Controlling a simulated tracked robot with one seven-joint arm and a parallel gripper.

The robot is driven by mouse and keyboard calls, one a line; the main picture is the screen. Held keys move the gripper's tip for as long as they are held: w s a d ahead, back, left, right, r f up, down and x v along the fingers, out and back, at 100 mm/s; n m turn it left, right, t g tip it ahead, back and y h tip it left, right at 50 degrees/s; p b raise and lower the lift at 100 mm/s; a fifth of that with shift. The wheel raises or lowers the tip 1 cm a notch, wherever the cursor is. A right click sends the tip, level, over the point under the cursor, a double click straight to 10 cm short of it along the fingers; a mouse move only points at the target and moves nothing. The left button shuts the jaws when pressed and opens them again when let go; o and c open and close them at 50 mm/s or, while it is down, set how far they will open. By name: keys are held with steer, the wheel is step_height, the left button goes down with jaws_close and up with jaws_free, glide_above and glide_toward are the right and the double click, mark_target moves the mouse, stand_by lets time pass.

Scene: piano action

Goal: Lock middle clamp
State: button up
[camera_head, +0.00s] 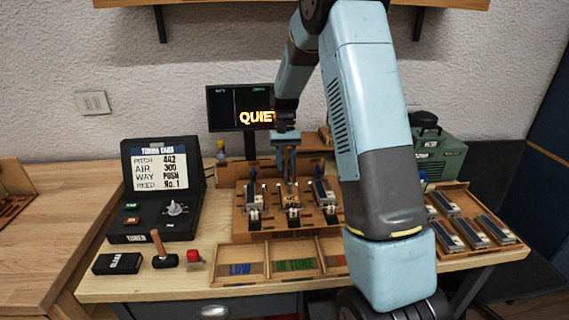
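A wooden fixture (240,222) stands on the bench with three stations side by side. The middle clamp (293,217) is a small black and white piece at the front of the middle station. Similar clamps sit at the left station (254,215) and the right station (330,214). My gripper (289,180) points down over the middle station, behind the middle clamp. Its fingertips are small and overlap the parts there, so I cannot tell whether they are apart, or touch anything. Whether the middle clamp is locked is too small to tell.
A wooden tray (316,246) with LOW and IN TUNE sections lies in front of the fixture. A tray of several grey blocks (470,236) is at right. My arm hides the middle right.

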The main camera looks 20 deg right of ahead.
steer(key=shift+r, duration=0.1)
steer(key=v, duration=1.3)
steer(key=shift+w+r, duration=0.15)
steer(key=shift+r, duration=0.1)
steer(key=shift+r, duration=0.1)
steer(key=s+a+r+n+t, duration=0.1)
steer(key=s+r+t, duration=0.2)
steer(key=s+r, duration=0.45)
steer(key=s+r+t, duration=0.2)
steer(key=s+r, duration=0.2)
steer(key=s, duration=0.7)
steer(key=s+f+t, duration=0.1)
steer(key=s+t, duration=0.1)
steer(key=s, duration=0.7)
steer(key=s+f+n+t+h, duration=0.1)
steer(key=s+t, duration=0.2)
steer(key=s, duration=0.7)
steer(key=shift+a+f, duration=0.25)
steer(key=shift+a, duration=0.15)
